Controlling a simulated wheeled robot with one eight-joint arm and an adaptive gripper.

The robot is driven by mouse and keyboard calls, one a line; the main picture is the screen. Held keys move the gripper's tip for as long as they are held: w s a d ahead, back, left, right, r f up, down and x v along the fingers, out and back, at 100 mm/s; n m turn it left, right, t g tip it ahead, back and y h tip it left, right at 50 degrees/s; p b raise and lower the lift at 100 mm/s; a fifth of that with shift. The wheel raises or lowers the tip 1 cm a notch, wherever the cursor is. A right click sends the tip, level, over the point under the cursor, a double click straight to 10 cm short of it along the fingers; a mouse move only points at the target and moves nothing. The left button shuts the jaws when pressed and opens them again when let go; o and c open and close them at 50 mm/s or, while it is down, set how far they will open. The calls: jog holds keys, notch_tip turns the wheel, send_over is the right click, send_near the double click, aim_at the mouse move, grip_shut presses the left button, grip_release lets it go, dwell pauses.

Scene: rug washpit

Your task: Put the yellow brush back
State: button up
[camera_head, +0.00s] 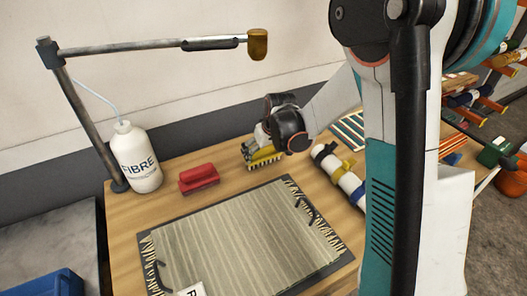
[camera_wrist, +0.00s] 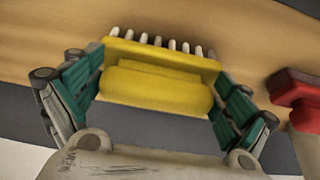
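The yellow brush (camera_head: 264,156) is at the back of the wooden table, below my wrist, with its pale bristles facing down. In the wrist view the yellow brush (camera_wrist: 158,85) lies between my fingers, bristles toward the top of the picture. My gripper (camera_wrist: 160,88) has a green pad at each end of the brush, and both pads appear to touch it. My gripper (camera_head: 256,148) is partly hidden by the wrist in the head view. I cannot tell whether the bristles touch the table.
A red brush (camera_head: 198,178) sits to the left; it also shows in the wrist view (camera_wrist: 300,90). A white FIBRE bottle (camera_head: 136,158) and lamp post (camera_head: 88,125) stand farther left. A striped rug (camera_head: 245,243) covers the front.

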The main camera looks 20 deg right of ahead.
jog(key=shift+r, duration=0.1)
dwell(0.3)
jog(key=a+p+v, duration=0.1)
jog(key=p+v, duration=0.3)
jog(key=v, duration=0.8)
jog(key=s+r+m+t, duration=0.1)
jog(key=s+r, duration=0.4)
jog(key=s, duration=0.7)
jog(key=s+r+m+t, duration=0.1)
jog(key=s+r, duration=0.4)
jog(key=s, duration=0.7)
jog(key=shift+s+r+t+h, duration=0.15)
jog(key=shift+s+t+h, duration=0.1)
jog(key=shift+t+h, duration=0.15)
